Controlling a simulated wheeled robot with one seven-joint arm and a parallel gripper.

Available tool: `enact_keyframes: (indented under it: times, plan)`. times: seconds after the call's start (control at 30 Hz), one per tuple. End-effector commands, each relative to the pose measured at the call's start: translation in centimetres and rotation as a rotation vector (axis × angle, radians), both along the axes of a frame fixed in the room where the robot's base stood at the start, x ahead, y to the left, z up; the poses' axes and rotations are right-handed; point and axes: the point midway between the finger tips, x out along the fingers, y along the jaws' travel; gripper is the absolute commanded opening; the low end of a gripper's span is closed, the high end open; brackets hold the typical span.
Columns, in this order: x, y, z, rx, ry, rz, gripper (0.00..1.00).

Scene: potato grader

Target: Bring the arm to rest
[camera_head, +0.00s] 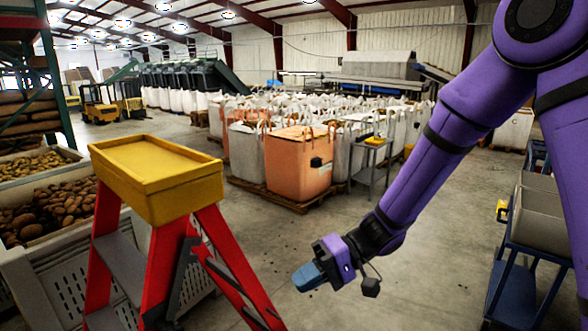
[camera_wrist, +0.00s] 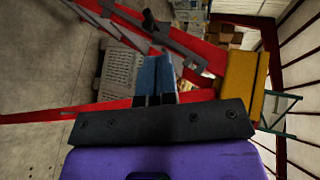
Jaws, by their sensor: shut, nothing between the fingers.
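My purple arm reaches down from the upper right in the head view. My gripper (camera_head: 308,277) has blue fingers and hangs over the open concrete floor, to the right of the ladder. In the wrist view the blue fingers of my gripper (camera_wrist: 153,78) lie side by side, closed together with nothing held between them. A red stepladder (camera_head: 160,250) with a yellow top (camera_head: 158,170) stands at the left of the head view. Its red frame and yellow top (camera_wrist: 240,82) also show beyond the fingers in the wrist view.
Crates of potatoes (camera_head: 50,205) stand at the far left. A blue cart with grey bins (camera_head: 540,215) is at the right edge. White and orange bulk bags (camera_head: 298,165) on pallets fill the middle back. A small grey stand (camera_head: 372,165) is beside them. The floor (camera_head: 420,270) between is clear.

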Motion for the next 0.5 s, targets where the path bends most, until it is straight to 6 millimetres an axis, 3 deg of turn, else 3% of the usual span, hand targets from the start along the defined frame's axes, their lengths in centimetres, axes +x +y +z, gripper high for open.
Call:
enact_keyframes:
  times: [0.1, 0.5]
  plan:
    - [-1.1, -2.1, 2.3, -0.1, -0.045, 0.027, 0.0]
    - [-4.9, -9.9, 8.5, -0.463, -0.189, 0.002, 0.0]
